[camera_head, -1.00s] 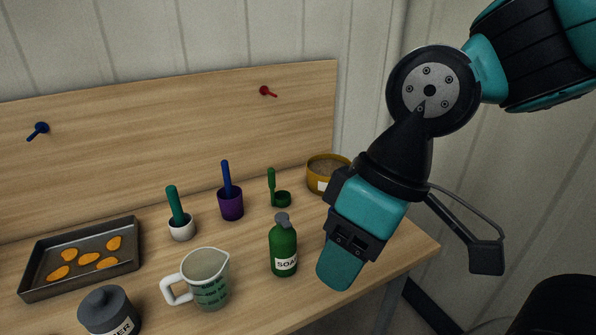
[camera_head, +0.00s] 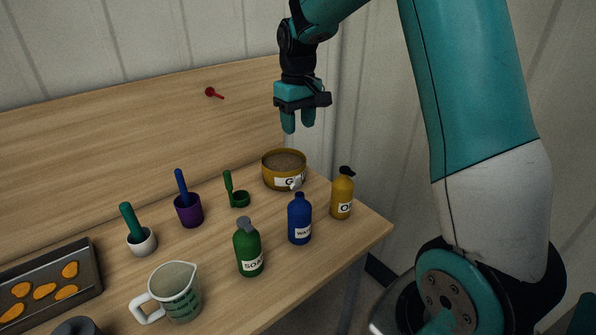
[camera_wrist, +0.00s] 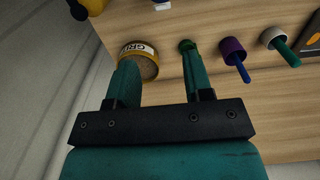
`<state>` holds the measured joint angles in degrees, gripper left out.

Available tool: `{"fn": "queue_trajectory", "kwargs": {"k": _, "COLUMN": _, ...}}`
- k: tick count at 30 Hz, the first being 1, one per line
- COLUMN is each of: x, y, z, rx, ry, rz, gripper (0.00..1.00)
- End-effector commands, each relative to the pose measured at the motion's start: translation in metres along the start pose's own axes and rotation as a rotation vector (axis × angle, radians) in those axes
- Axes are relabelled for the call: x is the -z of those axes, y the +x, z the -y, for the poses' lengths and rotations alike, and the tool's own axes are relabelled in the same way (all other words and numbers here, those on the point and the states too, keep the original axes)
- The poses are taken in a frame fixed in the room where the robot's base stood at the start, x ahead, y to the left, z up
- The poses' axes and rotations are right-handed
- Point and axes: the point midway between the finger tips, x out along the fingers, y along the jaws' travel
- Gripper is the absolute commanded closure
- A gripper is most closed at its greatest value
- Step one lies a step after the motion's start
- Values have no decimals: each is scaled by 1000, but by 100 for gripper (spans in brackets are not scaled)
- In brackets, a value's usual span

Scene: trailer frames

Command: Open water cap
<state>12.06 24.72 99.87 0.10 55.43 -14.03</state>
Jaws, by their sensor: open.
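The water bottle (camera_head: 299,221) is dark blue with a white label and stands upright on the table. I cannot make out the water bottle there.
The soap bottle (camera_head: 248,252), yellow bottle (camera_head: 342,197) and brown-filled bowl (camera_head: 284,172) stand close around the water bottle. A green scoop (camera_head: 239,198), purple cup (camera_head: 189,214), white cup (camera_head: 142,245), measuring jug (camera_head: 176,294) and tray (camera_head: 91,282) are further left. The table's right corner is bare.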

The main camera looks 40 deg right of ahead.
Motion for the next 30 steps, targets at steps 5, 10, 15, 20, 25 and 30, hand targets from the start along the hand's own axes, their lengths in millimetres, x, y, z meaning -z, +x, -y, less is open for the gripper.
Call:
{"fn": "queue_trajectory", "kwargs": {"k": 5, "x": -1, "y": 39, "z": 2, "rx": 2, "ry": -2, "rz": 7, "gripper": 53}}
{"fn": "queue_trajectory", "kwargs": {"k": 10, "x": -1, "y": 78, "z": 2, "rx": 2, "ry": -3, "rz": 7, "gripper": 53}}
{"fn": "queue_trajectory", "kwargs": {"k": 15, "x": -1, "y": 113, "z": 2, "rx": 2, "ry": -3, "rz": 5, "gripper": 53}}
{"fn": "queue_trajectory", "kwargs": {"k": 20, "x": 0, "y": 135, "z": 2, "rx": 2, "ry": -3, "rz": 2, "gripper": 53}}
{"fn": "queue_trajectory", "kwargs": {"k": 25, "x": 0, "y": 146, "z": 2, "rx": 1, "ry": -3, "rz": 0, "gripper": 53}}
{"fn": "queue_trajectory", "kwargs": {"k": 30, "x": 0, "y": 148, "z": 2, "rx": 1, "ry": -3, "rz": -1, "gripper": 53}}
